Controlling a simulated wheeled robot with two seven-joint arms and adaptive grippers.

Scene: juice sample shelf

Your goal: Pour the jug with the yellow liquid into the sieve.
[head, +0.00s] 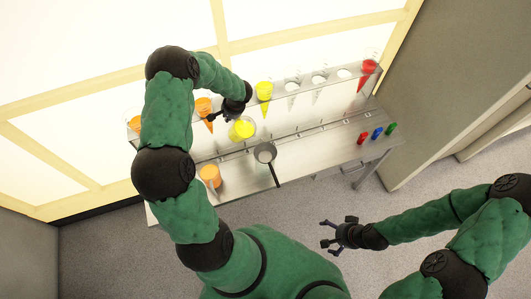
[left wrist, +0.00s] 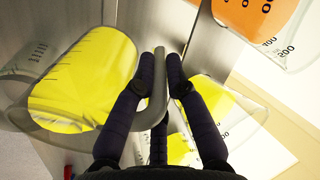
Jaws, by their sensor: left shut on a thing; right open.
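The jug with the yellow liquid (head: 243,129) is above or on the silver bench, behind and left of the sieve. My left gripper (head: 236,113) is shut on its handle. In the left wrist view the clear jug (left wrist: 85,80) shows on the left, and the grey handle (left wrist: 156,95) runs between the two dark fingers (left wrist: 162,75). I cannot tell whether the jug is lifted. The sieve (head: 265,152) is a round grey bowl with a dark handle pointing to the front. My right gripper (head: 338,233) is open and empty, over the floor in front of the bench.
A jug with orange liquid (head: 210,175) stands at the bench's left front. A raised rack behind holds orange (head: 205,107), yellow (head: 264,91) and red (head: 368,67) cones, with clear ones between. Small red (head: 362,138), blue (head: 377,133) and green (head: 391,128) items stand at right.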

